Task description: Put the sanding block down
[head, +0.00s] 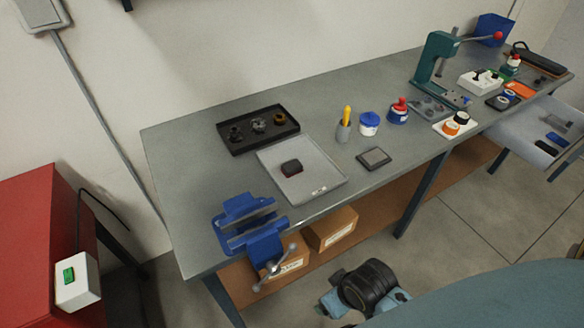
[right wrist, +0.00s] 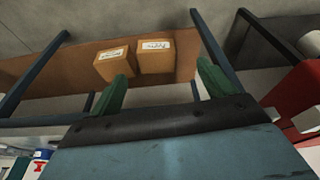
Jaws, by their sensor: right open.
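A small dark block with a reddish edge (head: 291,168), which looks like the sanding block, lies on a light grey plate (head: 322,181) on the workbench (head: 205,178). Nothing touches it from above. My right gripper (right wrist: 165,88) is open in the right wrist view, its two green fingers apart with nothing between them. It is away from the block, facing the lower shelf. In the head view a dark, rounded part of my arm shows low in the picture, in front of the bench; its fingers cannot be made out there. My left gripper is not in view.
A blue vise (head: 248,225) stands at the bench's near left corner. A black parts tray (head: 257,130) lies behind the plate. Cardboard boxes (head: 331,229) sit on the lower shelf. A green press (head: 434,70) stands farther right.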

